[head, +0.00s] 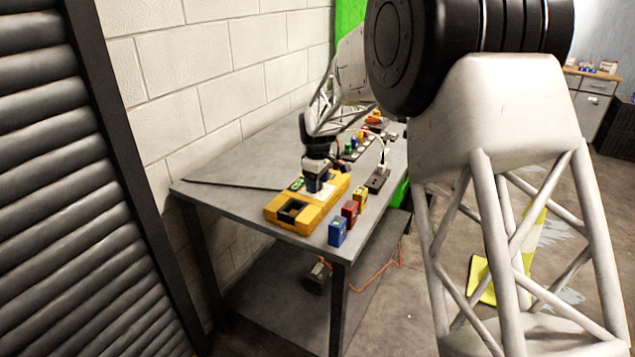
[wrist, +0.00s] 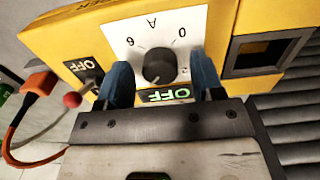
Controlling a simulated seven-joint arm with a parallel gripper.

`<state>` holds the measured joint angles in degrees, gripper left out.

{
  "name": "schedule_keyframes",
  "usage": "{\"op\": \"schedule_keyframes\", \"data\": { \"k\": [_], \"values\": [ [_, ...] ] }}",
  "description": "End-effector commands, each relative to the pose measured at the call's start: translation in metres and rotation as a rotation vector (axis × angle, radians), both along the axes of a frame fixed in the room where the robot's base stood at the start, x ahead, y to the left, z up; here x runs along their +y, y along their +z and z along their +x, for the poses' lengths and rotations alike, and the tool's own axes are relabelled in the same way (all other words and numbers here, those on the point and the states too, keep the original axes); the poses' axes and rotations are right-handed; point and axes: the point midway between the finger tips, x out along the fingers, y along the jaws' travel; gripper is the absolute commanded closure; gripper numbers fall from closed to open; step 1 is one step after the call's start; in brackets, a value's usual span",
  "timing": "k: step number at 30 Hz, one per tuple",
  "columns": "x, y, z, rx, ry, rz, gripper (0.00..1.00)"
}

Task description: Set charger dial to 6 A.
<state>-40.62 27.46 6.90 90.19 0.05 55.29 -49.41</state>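The yellow charger (head: 272,212) lies on the grey table; it also fills the top of the wrist view (wrist: 60,40). Its black round dial (wrist: 158,66) sits on a white plate (wrist: 117,28) marked 0, 2, 6 and A, seen upside down. The dial's pointer direction is not clear. In the head view my gripper (head: 316,184) is low over the charger and hides the dial.
A switch (wrist: 90,88) with an OFF label is beside the left finger. An orange plug (wrist: 38,86) and cable lie further left. Blue (head: 338,231), red (head: 350,212) and yellow (head: 361,197) blocks stand along the table's right edge. The table's left part (head: 235,175) is mostly clear.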

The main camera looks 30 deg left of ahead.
Motion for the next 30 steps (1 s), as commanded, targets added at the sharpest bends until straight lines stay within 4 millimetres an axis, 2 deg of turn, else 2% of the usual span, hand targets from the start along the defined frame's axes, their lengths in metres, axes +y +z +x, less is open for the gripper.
{"op": "schedule_keyframes", "data": {
  "k": [1,9,10,20,30],
  "values": [
    [0.0,0.0,0.0,0.0,0.0,0.0,0.45],
    [-0.0001,0.0,0.0,0.0,0.0,0.0,0.86],
    [0.0,0.0,0.0,0.0,0.0,0.0,0.88],
    [-0.0001,0.0,0.0001,0.0,-0.034,-0.001,0.88],
    [-0.0002,0.0005,0.0001,0.001,-0.212,-0.002,0.88]
  ]
}}
